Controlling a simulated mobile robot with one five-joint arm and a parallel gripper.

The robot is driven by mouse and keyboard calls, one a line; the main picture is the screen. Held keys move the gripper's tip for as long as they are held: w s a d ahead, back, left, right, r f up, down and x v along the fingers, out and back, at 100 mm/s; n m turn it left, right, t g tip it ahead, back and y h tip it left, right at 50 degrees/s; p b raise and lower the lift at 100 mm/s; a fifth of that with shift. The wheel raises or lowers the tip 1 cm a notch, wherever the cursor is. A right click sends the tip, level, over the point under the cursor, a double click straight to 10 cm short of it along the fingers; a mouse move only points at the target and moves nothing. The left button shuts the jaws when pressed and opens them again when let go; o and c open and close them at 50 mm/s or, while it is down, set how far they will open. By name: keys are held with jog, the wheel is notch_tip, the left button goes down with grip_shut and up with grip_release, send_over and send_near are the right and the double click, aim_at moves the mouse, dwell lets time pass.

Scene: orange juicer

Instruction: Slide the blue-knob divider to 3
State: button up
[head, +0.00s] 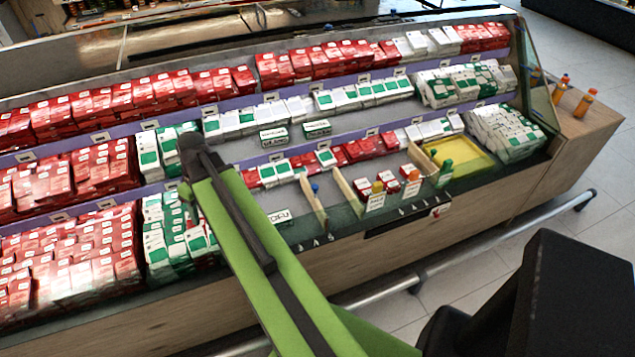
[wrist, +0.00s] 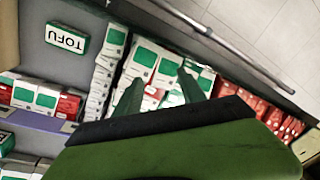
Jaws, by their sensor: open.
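The blue-knob divider (head: 311,205) is a thin tan board standing in the front bin of the display case in the head view. Its blue knob (head: 315,188) is near its front end. My gripper (wrist: 159,92) is open and empty in the wrist view, its two green fingers spread above white-and-green tofu packs. In the head view my green arm reaches over the case to the left of the divider, and the fingers cannot be made out. Small marks (head: 315,242) line the front ledge, too small to read.
Other dividers stand to the right, with a yellow knob (head: 378,186), an orange knob (head: 414,175) and a green knob (head: 447,166). A TOFU sign (head: 279,217) lies left of the blue-knob divider; a TOFU sign also shows in the wrist view (wrist: 66,39). Red packs (head: 60,255) fill the left.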

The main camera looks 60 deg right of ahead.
jog(key=s+d+r+t, duration=0.1)
jog(key=s+d, duration=0.3)
jog(key=d, duration=0.6)
jog(key=s+d+r+t, duration=0.1)
jog(key=s+d, duration=0.3)
jog(key=d, duration=0.7)
jog(key=n+t+p, duration=0.1)
jog(key=t+p, duration=0.1)
send_near(316, 187)
jog(key=shift+g+h, duration=0.3)
jog(key=shift+h, duration=0.1)
jog(key=b+x, duration=0.4)
jog(key=b, duration=0.4)
jog(key=b+x, duration=0.4)
jog(key=b, duration=0.4)
jog(key=shift+w+a+f+b, duration=0.2)
jog(key=shift+w+a+b, duration=0.05)
jog(key=shift+w+b, duration=0.15)
jog(key=shift+r, duration=0.15)
grip_shut()
